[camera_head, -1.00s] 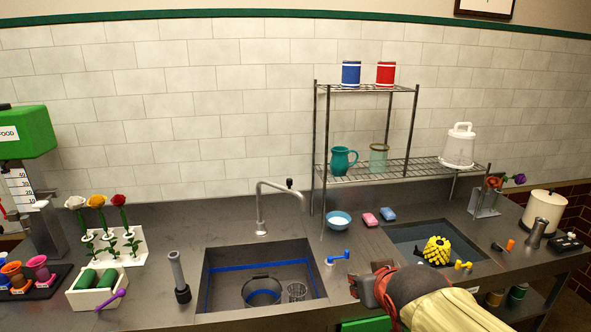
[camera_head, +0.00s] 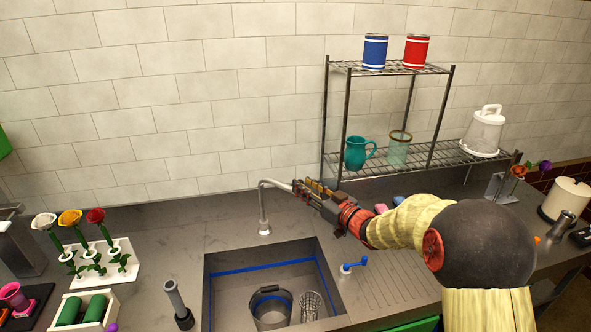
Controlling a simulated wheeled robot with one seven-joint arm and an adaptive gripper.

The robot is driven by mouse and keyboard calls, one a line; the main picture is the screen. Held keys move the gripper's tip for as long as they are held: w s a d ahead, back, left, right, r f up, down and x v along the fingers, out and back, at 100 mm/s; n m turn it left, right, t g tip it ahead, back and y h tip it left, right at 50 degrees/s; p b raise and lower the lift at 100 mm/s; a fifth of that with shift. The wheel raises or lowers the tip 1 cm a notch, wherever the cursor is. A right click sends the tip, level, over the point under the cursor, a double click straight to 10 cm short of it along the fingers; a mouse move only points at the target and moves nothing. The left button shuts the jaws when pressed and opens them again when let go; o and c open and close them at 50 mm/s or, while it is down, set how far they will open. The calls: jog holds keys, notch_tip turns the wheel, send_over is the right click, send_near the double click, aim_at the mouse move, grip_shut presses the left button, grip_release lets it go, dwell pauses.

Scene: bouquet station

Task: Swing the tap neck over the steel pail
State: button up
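My gripper (camera_head: 302,188) reaches in from the right and is at the outer end of the tap neck. Its fingers overlap the neck's end and hide it. I cannot tell whether they are closed on it or only beside it.
A clear ribbed glass (camera_head: 310,305) stands right of the pail in the sink. A blue lever (camera_head: 353,265) is on the counter right of the sink. The wire shelf (camera_head: 385,170) stands close behind my arm.

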jog(key=x, duration=0.7)
jog(key=shift+a+b, duration=0.15)
jog(key=shift+b, duration=0.25)
jog(key=shift+w, duration=0.15)
jog(key=c, duration=0.8)
grip_shut()
